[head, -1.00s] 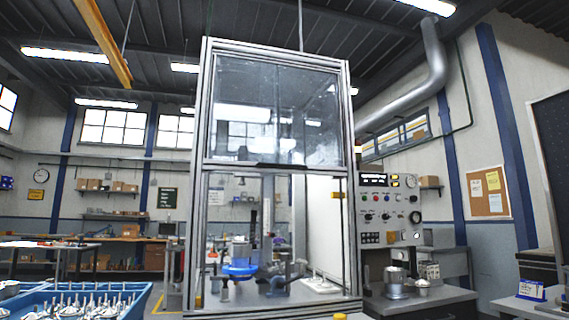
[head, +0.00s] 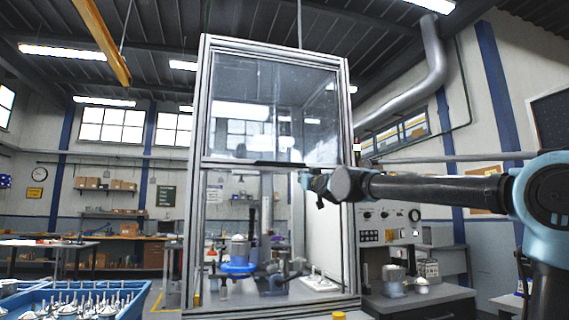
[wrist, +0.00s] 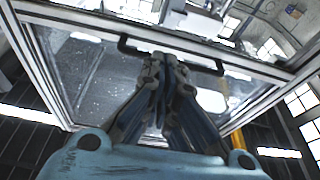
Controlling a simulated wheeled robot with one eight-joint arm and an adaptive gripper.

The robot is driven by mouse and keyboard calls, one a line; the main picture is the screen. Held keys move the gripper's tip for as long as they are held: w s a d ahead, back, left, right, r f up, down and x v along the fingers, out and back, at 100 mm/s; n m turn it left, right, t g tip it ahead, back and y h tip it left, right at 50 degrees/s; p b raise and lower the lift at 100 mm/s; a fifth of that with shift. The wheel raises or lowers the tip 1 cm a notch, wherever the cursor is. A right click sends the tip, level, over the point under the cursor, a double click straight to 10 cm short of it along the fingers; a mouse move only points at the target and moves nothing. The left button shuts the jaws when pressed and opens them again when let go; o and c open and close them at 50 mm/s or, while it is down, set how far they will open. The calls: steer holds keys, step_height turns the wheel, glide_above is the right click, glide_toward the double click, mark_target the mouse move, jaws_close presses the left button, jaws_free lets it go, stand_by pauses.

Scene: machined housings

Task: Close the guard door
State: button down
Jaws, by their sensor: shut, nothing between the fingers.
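The guard door (head: 276,110) is a clear sliding panel in an aluminium frame. It sits in the upper half of the enclosure, and the lower opening is uncovered. A black handle bar (head: 275,164) runs along its bottom edge; the handle also shows in the wrist view (wrist: 205,63). My gripper (head: 308,183) is at the right end of the handle in the head view, close to the door's lower edge. In the wrist view my gripper (wrist: 163,62) is shut and empty, with its fingertips at the handle; I cannot tell whether they touch it.
Inside the enclosure a blue fixture (head: 238,268) holds a metal housing. A blue crate (head: 130,292) of parts stands at the lower left. A control panel (head: 387,222) stands to the right, behind my arm. The space before the opening is clear.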

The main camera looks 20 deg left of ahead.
steer(key=s+a+r+t+y, duration=0.1)
steer(key=a+r+t, duration=0.1)
steer(key=a+r, duration=0.45)
steer(key=w+d+x, duration=0.1)
steer(key=x, duration=0.7)
steer(key=shift+w+a+f+m, duration=0.15)
steer(key=shift+w+f+m, duration=0.1)
steer(key=shift+m, duration=0.15)
steer(key=shift+s+f, duration=0.1)
